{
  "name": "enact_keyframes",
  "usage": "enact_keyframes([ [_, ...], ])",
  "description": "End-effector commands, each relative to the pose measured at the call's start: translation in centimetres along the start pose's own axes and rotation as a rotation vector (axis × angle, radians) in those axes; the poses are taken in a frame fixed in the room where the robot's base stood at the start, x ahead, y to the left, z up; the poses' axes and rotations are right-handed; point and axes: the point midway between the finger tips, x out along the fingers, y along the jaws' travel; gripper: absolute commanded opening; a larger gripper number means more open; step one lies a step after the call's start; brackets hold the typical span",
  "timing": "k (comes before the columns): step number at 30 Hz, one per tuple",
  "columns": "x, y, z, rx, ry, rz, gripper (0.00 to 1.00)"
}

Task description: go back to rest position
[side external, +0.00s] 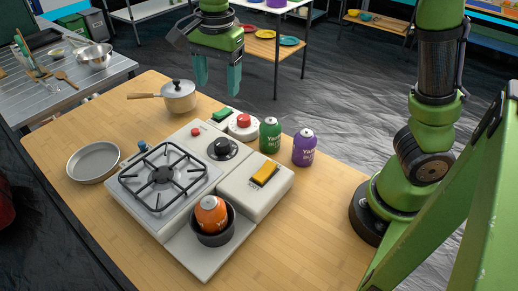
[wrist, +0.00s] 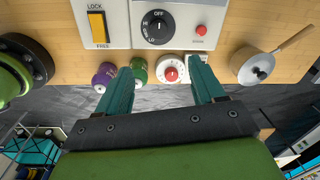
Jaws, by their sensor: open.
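My gripper (side external: 217,78) is open and empty, in the air above the back edge of the wooden table (side external: 331,192). Its two teal fingers point down and are apart. My gripper touches no object in view.
On the table are a gas stove (side external: 160,178), an orange can (side external: 211,212) in a dark pot (side external: 216,236), a green can (side external: 270,134), a purple can (side external: 304,148), a red-knobbed timer (side external: 243,124), a lidded saucepan (side external: 179,97) and an empty pan (side external: 93,162).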

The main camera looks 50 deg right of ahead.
Motion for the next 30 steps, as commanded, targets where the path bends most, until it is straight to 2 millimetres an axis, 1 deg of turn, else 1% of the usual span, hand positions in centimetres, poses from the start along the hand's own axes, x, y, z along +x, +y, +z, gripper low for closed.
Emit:
enact_keyframes([
  [2,0.5,-0.1,0.0,-0.083,0.001,-0.009,0.68],
  [3,1.0,0.1,0.2,-0.148,-0.004,-0.010,0.68],
  [5,1.4,0.9,0.5,-0.261,-0.020,-0.025,0.68],
  [9,1.2,3.7,0.3,-0.530,-0.067,-0.122,0.68],
  [12,0.6,6.0,-0.1,-0.689,-0.073,-0.213,0.68],
  [14,0.2,7.6,-0.3,-0.776,-0.061,-0.272,0.68],
  [18,-0.5,11.5,-0.9,-0.949,0.022,-0.411,0.68],
  [21,-0.7,13.9,-1.4,-1.017,0.108,-0.480,0.68],
  [24,-0.7,15.7,-1.9,-1.025,0.180,-0.519,0.68],
  [27,-1.0,16.8,-2.4,-0.994,0.222,-0.538,0.68],
  [30,-1.6,17.0,-2.9,-0.971,0.255,-0.554,0.68],
])
